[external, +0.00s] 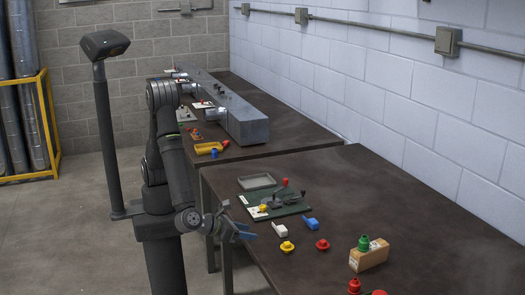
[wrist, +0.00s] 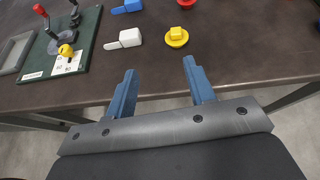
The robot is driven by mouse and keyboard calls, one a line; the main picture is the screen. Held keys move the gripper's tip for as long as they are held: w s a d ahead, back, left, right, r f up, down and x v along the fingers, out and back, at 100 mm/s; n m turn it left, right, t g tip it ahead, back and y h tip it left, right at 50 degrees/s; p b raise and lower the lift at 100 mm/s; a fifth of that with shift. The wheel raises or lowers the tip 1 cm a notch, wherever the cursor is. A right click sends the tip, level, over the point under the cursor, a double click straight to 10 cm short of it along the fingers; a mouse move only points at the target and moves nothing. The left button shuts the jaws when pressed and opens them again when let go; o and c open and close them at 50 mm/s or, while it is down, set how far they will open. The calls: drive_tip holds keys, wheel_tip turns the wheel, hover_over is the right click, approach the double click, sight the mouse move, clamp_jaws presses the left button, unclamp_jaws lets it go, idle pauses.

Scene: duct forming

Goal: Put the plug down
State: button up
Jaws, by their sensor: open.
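Which piece is the plug is unclear; several small coloured pieces lie apart on the near table. A yellow piece with a round flange and square top (external: 287,247) lies nearest my gripper; it also shows in the wrist view (wrist: 176,37). A red piece of similar shape (external: 322,244) lies right of it. A white block-like piece (external: 280,230) and a blue one (external: 311,223) lie close by. My gripper (external: 248,231) is open and empty at the table's left edge. In the wrist view, its blue fingers (wrist: 160,68) are apart with only bare table between their tips.
A green board (external: 292,209) carries levers and a card with a yellow part. A grey tray (external: 257,182) sits behind it. A wooden block (external: 369,258) with a green piece on top (external: 364,243) stands right. The far table holds a long grey duct (external: 240,121).

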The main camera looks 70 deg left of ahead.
drive_tip(key=s+m+h, duration=0.1)
drive_tip(key=s+m, duration=0.1)
approach(287, 243)
drive_tip(key=shift+h, duration=0.3)
drive_tip(key=w, duration=0.1)
drive_tip(key=w+f, duration=0.2)
drive_tip(key=shift+w+a, duration=0.35)
drive_tip(key=shift+a, duration=0.05)
drive_tip(key=shift+d+x, duration=0.15)
drive_tip(key=shift+x, duration=1.35)
drive_tip(key=shift+d+x, duration=0.2)
drive_tip(key=shift+x, duration=1.35)
drive_tip(key=shift+r, duration=0.1)
clamp_jaws()
